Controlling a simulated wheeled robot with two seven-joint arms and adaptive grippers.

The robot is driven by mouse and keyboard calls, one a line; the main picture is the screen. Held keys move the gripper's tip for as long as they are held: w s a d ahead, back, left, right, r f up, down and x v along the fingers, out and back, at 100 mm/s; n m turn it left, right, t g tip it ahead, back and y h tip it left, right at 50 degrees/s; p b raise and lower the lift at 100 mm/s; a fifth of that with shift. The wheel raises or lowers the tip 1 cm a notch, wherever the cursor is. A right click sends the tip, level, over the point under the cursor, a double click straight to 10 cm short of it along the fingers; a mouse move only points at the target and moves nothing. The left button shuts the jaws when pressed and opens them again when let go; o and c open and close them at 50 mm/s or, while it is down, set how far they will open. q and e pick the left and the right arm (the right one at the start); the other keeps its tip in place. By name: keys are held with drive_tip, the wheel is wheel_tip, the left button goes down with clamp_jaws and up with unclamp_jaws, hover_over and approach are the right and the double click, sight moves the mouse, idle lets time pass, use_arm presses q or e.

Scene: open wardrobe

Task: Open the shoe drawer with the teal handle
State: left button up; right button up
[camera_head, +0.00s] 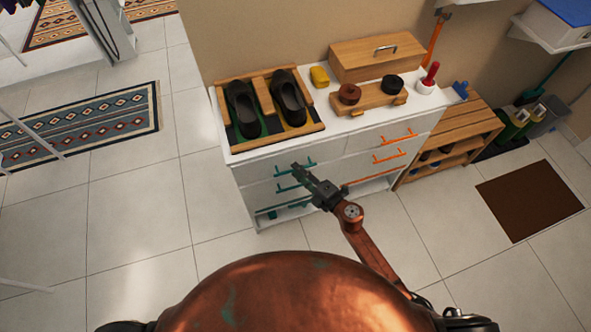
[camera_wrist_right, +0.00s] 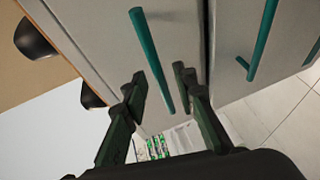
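A white cabinet (camera_head: 262,172) has teal handles on its left column. The upper teal handle (camera_head: 284,171) is on a closed front, with a second teal handle (camera_head: 285,187) below it. My right gripper (camera_head: 302,173) is at these handles, partly covering them. In the right wrist view my right gripper (camera_wrist_right: 159,78) is open. A teal handle (camera_wrist_right: 150,45) runs between its fingers as seen there; contact cannot be told. Another teal handle (camera_wrist_right: 263,38) is on the neighbouring front. Which handle belongs to the shoe drawer is unclear. My left gripper is not in view.
Orange handles (camera_head: 393,155) are on the right column. The cabinet top holds a wooden tray with black shoes (camera_head: 243,105), a wooden box (camera_head: 377,58) and a tape holder (camera_head: 367,99). A slatted wooden rack (camera_head: 462,130) stands to the right.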

drive_tip(key=shift+x, duration=1)
clamp_jaws()
